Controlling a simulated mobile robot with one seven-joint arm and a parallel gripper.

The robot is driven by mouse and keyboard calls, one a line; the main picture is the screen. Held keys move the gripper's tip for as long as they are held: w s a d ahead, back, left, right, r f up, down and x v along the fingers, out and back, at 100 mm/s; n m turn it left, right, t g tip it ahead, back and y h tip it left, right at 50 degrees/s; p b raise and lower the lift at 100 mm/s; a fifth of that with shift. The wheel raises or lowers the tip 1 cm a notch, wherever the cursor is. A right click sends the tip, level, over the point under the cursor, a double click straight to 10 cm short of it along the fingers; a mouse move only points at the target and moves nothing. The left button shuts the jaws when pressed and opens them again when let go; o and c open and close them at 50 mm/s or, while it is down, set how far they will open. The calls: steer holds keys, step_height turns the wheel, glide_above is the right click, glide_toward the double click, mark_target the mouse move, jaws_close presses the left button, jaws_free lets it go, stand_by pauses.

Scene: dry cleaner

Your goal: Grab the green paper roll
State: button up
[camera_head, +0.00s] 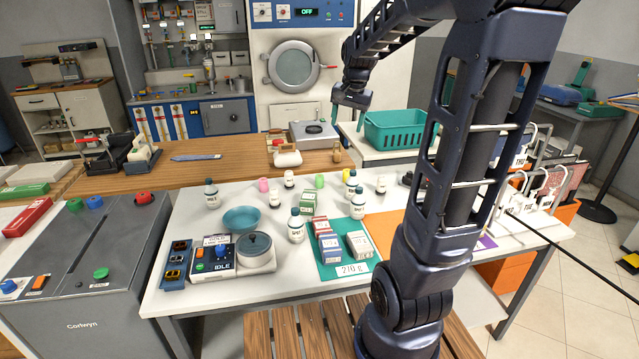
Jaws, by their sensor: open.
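A small yellow-green cylinder (320,181) stands upright near the back of the white table; it looks like the green paper roll, though it is too small to be sure. A similar yellowish cylinder (346,175) stands to its right, partly hidden by a white bottle. A pink cylinder (263,185) stands to its left. My gripper (347,116) is open and empty, high up at the back, well above and apart from the cylinders. It points down, in front of the round-doored machine.
White bottles with dark caps (296,228) stand around the cylinders. A blue bowl (242,219), a scale with a pot (256,251) and small boxes on a green mat (329,268) are nearer. A teal basket (395,130) stands behind. My arm hides part of the table's right side.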

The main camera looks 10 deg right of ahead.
steer(key=w+f+m, duration=0.3)
steer(key=w+f, duration=0.2)
steer(key=w, duration=0.7)
steer(key=m+g, duration=0.3)
steer(key=m, duration=0.4)
glide_toward(319, 176)
steer(key=shift+s+d+f+h, duration=0.15)
steer(key=shift+s+f+h, duration=0.15)
steer(key=shift+s, duration=0.15)
steer(key=shift+w+f, duration=0.15)
steer(key=shift+f, duration=0.3)
step_height(319, 176, down, 5)
steer(key=shift+w+a+f, duration=0.15)
steer(key=shift+f, duration=1.2)
steer(key=shift+w+a+f, duration=0.1)
steer(key=shift+a+f, duration=0.05)
steer(key=shift+f, duration=1.25)
steer(key=shift+c, duration=0.4)
steer(key=c, duration=1)
